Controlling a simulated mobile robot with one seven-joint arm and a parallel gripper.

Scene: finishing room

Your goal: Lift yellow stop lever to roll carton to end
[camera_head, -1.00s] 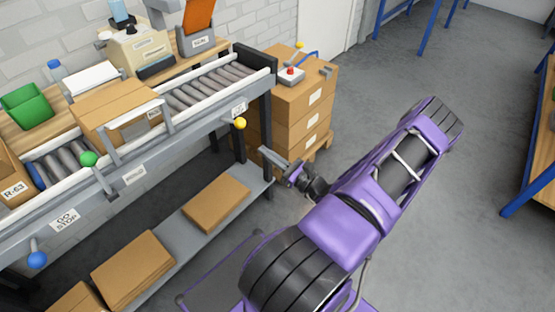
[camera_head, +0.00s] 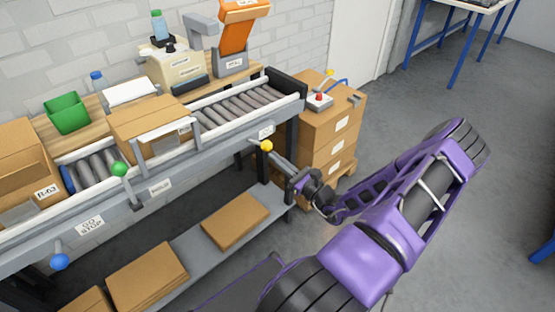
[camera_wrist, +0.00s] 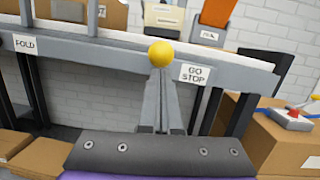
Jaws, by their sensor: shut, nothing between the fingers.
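The yellow stop lever shows as a round yellow knob (camera_head: 266,146) on the front rail near the right end of the roller conveyor. It also shows in the wrist view (camera_wrist: 161,54), left of a GO STOP label. My gripper (camera_head: 275,159) is shut and empty, its fingertips close to the knob. In the wrist view the fingers (camera_wrist: 161,100) point at the knob's underside; I cannot tell whether they touch.
A green knob (camera_head: 118,169) and a blue knob (camera_head: 60,261) stick out from the rail further left. An open carton (camera_head: 20,160) marked R-63 stands at the left. Stacked boxes (camera_head: 318,135) with a red-button control box (camera_head: 319,100) stand beyond the conveyor's end. Flat cartons lie on the lower shelf (camera_head: 190,254).

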